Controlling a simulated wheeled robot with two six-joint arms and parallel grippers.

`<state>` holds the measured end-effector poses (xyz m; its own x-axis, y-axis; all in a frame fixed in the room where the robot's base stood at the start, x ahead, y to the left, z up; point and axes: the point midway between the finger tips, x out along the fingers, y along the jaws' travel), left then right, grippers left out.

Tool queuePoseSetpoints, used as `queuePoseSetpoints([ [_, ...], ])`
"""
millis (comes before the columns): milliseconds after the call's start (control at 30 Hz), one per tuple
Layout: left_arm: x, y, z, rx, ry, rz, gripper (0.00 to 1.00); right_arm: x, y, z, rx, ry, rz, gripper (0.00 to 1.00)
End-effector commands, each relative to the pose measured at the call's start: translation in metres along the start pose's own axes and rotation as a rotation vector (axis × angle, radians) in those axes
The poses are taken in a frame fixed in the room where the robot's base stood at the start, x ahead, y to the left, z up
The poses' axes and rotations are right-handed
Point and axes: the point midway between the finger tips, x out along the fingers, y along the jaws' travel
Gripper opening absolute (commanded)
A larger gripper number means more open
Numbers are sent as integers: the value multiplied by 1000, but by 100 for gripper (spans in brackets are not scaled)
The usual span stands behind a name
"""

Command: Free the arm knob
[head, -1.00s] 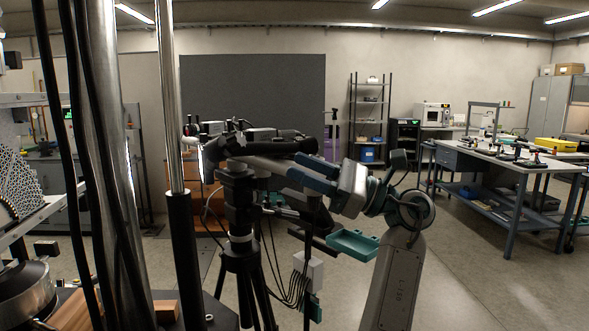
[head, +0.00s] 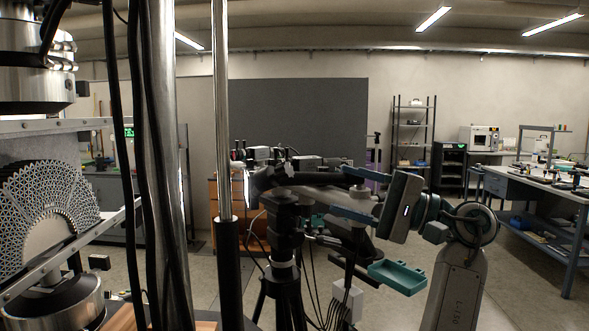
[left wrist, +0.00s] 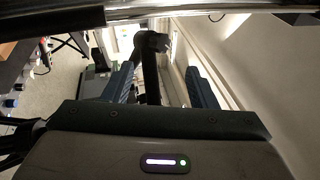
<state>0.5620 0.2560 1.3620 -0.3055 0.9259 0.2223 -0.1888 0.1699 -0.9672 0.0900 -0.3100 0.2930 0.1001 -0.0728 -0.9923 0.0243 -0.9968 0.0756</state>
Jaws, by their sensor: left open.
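A black jointed arm (head: 300,179) lies roughly level on top of a black tripod (head: 283,218). I cannot clearly pick out its knob; a dark blocky head (left wrist: 152,42) on a dark bar shows in the left wrist view. My left gripper (head: 336,190) is beside the tripod top, with blue fingers apart. In the left wrist view, the dark bar runs between the open fingers (left wrist: 162,82). I cannot tell whether they touch it. My right gripper is not in view.
A test machine with steel columns (head: 222,110) and hanging black cables stands at the left. A patterned lattice fan (head: 45,205) sits in it. A teal tray (head: 397,277) and a white box with cables (head: 346,302) are below my gripper. Benches stand far right.

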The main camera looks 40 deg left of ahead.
Motion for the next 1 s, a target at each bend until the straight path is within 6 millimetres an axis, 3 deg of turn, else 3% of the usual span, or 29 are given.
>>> queuePoseSetpoints([
  [700, 3, -22, 8, -1391, -55, 177, 52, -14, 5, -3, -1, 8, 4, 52],
  [1000, 3, -28, 10, -1834, -126, 226, 52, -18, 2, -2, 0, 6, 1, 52],
])
